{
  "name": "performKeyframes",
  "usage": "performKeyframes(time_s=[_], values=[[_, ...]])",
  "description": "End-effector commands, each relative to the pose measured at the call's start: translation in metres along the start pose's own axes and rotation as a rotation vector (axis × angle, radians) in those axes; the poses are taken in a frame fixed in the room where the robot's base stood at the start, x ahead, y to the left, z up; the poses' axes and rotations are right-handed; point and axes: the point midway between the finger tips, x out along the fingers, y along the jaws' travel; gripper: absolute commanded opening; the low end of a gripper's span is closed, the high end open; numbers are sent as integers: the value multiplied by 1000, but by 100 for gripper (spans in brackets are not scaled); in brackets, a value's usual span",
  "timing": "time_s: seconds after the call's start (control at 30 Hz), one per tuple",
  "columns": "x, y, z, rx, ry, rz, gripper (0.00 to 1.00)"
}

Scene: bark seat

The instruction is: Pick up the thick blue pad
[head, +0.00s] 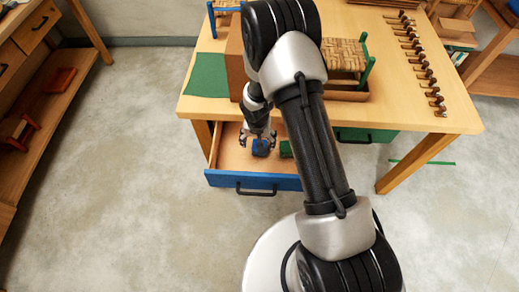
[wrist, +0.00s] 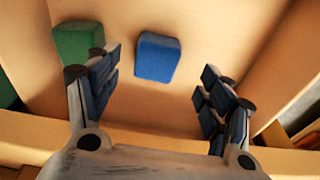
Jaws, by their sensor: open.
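The thick blue pad (head: 261,148) lies in the open blue-fronted drawer (head: 254,181) of the workbench. In the wrist view the blue pad (wrist: 157,57) lies on the drawer floor, ahead of the fingers and between their lines. My gripper (head: 258,138) hangs over the drawer, just above the pad. In the wrist view my gripper (wrist: 160,82) is open, with nothing between its fingers. I cannot tell the exact height of the fingertips over the pad.
A green block (wrist: 78,42) lies beside the pad, close to the left finger; it also shows in the head view (head: 285,149). The drawer walls surround both. On the workbench (head: 420,115) stand a woven seat (head: 335,55) and a row of tools (head: 422,62).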

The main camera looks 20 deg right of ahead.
Motion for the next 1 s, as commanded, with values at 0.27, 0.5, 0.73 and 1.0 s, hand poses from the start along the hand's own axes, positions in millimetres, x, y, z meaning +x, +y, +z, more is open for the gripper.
performKeyframes(time_s=[0.27,0.5,0.73,1.0], values=[[22,1,-2,2,0,0,73],[58,4,-9,2,-2,1,73],[68,4,-9,1,0,-1,73],[68,4,-9,1,0,-1,65]])
